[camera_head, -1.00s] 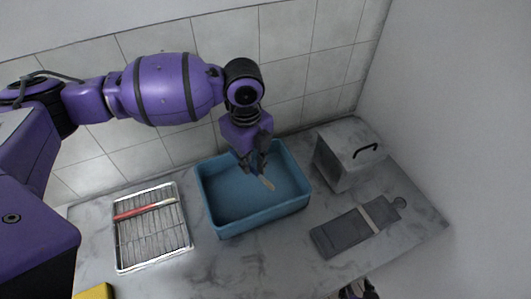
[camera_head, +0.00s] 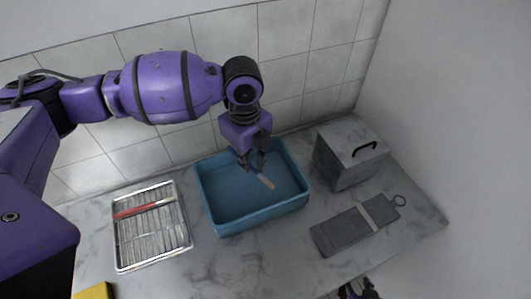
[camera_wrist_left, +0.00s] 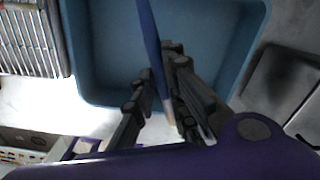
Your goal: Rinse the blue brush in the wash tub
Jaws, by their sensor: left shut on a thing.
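My left gripper (camera_head: 254,160) is shut on the blue brush and holds it over the wash tub (camera_head: 215,225), a blue rectangular basin. In the left wrist view, the blue brush (camera_wrist_left: 148,35) runs between the fingers (camera_wrist_left: 158,105), with a pale section near them. In the head view, a pale part of the brush (camera_head: 266,181) shows below the fingers, within the tub's outline. I cannot tell whether the brush touches the tub floor. My right gripper (camera_head: 356,290) is only partly seen at the bottom edge; its jaws are unclear.
A wire rack tray (camera_head: 183,240) with a red-handled brush (camera_head: 143,210) lies left of the tub. A grey box (camera_head: 352,150) with a black handle and a flat grey board (camera_head: 345,232) are at the right. A yellow object (camera_head: 93,291) sits at the lower left.

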